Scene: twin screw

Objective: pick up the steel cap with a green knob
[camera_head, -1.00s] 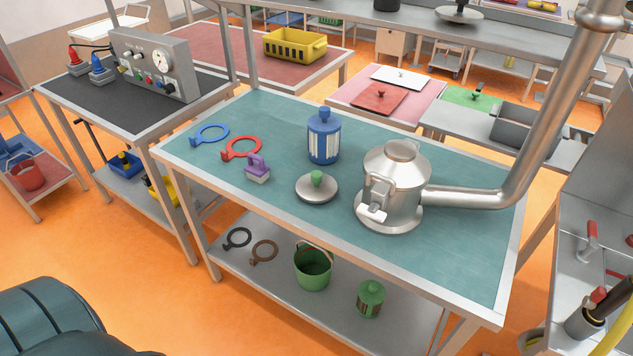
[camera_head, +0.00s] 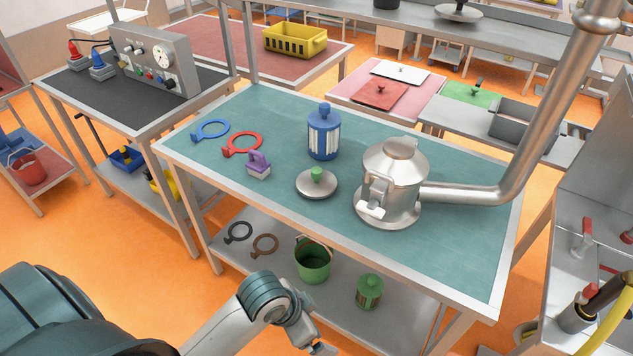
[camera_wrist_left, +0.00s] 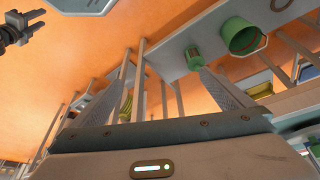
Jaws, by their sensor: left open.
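The steel cap (camera_head: 314,188) is a round, flat grey disc with a green knob (camera_head: 317,174) on top. It lies knob up on the teal bench top (camera_head: 240,205), between the purple-handled block and the steel vessel. My left gripper (camera_head: 322,349) is at the bottom edge of the head view, low in front of the bench and well away from the cap. In the left wrist view its two fingers (camera_wrist_left: 165,88) stand wide apart with nothing between them. The cap does not show there.
A steel vessel (camera_head: 391,185) with a thick pipe stands right of the cap. A blue canister (camera_head: 324,136) stands behind it, a purple-handled block (camera_head: 258,165) to its left. The lower shelf holds a green bucket (camera_head: 313,262) and green canister (camera_head: 369,291). Bench in front of the cap is clear.

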